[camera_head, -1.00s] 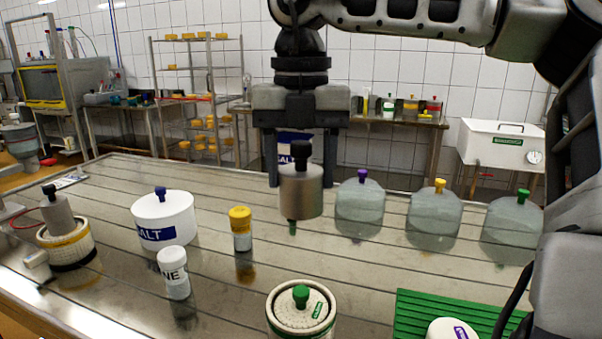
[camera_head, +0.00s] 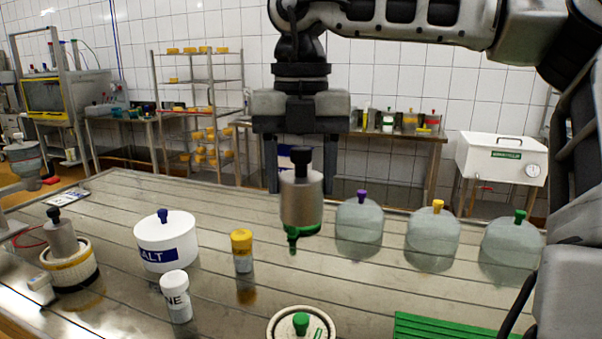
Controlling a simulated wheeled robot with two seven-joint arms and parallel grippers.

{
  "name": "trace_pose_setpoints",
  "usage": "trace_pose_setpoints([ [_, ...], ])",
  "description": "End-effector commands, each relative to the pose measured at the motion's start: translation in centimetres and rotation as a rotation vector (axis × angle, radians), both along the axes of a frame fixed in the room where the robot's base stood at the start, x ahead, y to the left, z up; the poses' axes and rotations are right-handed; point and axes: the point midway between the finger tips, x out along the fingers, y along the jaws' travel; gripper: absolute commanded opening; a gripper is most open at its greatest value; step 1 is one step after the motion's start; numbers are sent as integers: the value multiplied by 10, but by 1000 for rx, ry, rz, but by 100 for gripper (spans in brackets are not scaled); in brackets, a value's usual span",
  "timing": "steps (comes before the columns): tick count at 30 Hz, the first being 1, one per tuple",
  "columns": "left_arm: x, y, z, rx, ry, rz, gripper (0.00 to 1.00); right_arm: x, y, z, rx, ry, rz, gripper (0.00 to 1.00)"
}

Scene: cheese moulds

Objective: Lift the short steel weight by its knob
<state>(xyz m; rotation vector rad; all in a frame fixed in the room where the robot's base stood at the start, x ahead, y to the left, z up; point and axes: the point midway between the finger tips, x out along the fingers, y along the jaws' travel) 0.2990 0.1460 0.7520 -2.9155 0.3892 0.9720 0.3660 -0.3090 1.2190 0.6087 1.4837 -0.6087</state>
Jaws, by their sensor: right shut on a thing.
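A grey steel weight (camera_head: 301,205) with a black knob (camera_head: 301,158) hangs upright under my right gripper (camera_head: 301,168) in the middle of the head view. My right gripper points down, its dark fingers either side of the knob, and is shut on it. The weight appears clear of the table. Another steel weight (camera_head: 62,240) with a black knob stands on a pale round mould (camera_head: 72,268) at the left. My left gripper is not in view.
The steel table (camera_head: 370,290) holds a salt tub (camera_head: 168,247), a yellow-capped jar (camera_head: 242,255), a white jar (camera_head: 176,300) and a green-knobbed lidded mould (camera_head: 284,327). Several clear domes with coloured knobs (camera_head: 432,235) stand at the right. A green mat (camera_head: 440,328) lies at the front right.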

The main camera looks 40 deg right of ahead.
Motion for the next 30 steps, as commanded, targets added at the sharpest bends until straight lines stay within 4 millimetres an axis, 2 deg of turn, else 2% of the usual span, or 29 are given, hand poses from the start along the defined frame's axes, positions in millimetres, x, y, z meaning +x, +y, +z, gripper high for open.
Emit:
trace_pose_setpoints([
  [1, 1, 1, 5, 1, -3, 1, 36, 0, 0, 7, 0, -3, 0, 15],
  [16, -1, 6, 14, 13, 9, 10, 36, 0, 0, 35, 0, -3, -1, 15],
  [30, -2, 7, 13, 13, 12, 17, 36, 0, 0, 39, 0, -3, -1, 15],
])
